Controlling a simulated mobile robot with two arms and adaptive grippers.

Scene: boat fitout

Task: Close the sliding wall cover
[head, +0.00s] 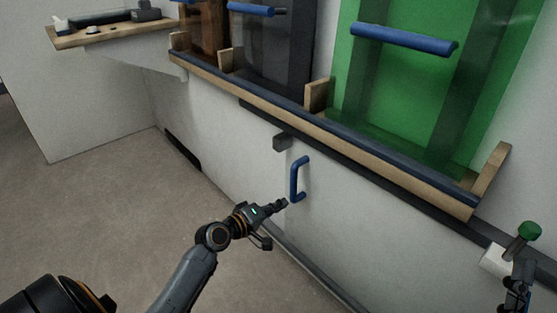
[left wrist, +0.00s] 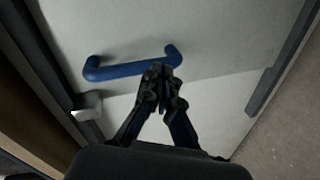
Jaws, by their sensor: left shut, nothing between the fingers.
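The sliding wall cover (head: 340,230) is a pale panel low on the wall, with a blue bar handle (head: 295,180) standing upright on it. In the left wrist view the handle (left wrist: 120,70) lies across the pale panel (left wrist: 215,45). My left gripper (head: 282,205) is shut and empty beside the handle's lower end. In the wrist view its fingertips (left wrist: 162,78) overlap the handle's right end; I cannot tell whether they touch it. The cover's side edges are hard to make out. My right gripper (head: 518,283) shows only partly at the lower right; its fingers are unclear.
A dark block (head: 283,142) sits just above the handle. Dark rails (head: 310,278) run along the wall. Above is a wooden ledge (head: 395,172) with green and dark panels. A green knob (head: 529,230) stands at right, a wooden shelf (head: 75,38) at left. The floor (head: 100,215) is clear.

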